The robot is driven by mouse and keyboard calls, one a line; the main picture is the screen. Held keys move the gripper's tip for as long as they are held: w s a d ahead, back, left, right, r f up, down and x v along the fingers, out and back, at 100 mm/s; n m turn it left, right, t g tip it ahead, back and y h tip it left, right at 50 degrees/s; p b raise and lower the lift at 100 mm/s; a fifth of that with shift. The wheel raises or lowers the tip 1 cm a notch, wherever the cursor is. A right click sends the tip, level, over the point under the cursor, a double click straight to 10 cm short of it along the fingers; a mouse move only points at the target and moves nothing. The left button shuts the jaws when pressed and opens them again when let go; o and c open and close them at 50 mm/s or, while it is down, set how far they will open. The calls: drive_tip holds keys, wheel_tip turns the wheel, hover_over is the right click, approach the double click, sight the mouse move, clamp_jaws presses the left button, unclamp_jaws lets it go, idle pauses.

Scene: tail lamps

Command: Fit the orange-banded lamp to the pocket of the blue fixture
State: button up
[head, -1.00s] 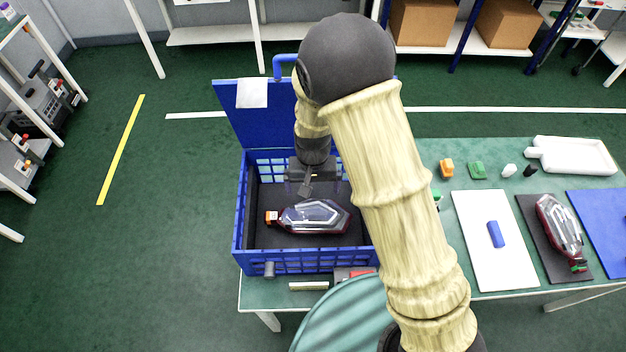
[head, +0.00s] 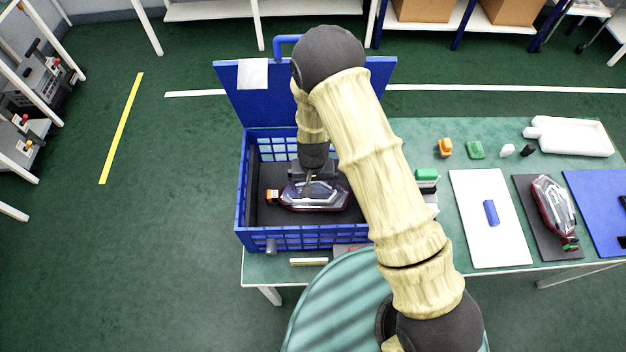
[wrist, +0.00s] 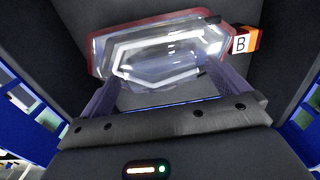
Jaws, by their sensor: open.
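The orange-banded lamp (head: 318,197), clear-topped with a dark red rim, lies flat on the dark floor of a blue crate (head: 239,205). Its orange end points left in the head view. In the wrist view the lamp (wrist: 165,52) lies across the top, with its orange band (wrist: 253,39) and a "B" label at the right. My gripper (head: 308,188) is open and empty, low over the lamp's middle; its fingers (wrist: 158,88) are spread over the lamp's near side. A blue panel (head: 598,205) lies at the right edge, cut off; I cannot make out a pocket.
The crate's walls surround my gripper, and its raised lid (head: 340,95) stands behind. A second lamp (head: 554,210) with a green end lies on a dark mat. A white board (head: 490,245) carries a blue block (head: 491,212).

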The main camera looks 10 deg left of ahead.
drive_tip(key=shift+c, duration=0.4)
drive_tip(key=c, duration=1)
drive_tip(key=shift+r, duration=0.15)
drive_tip(key=shift+c, duration=0.2)
drive_tip(key=shift+r+p, duration=1.15)
drive_tip(key=shift+r, duration=0.35)
drive_tip(key=shift+r+p, duration=0.45)
drive_tip(key=shift+r, duration=0.25)
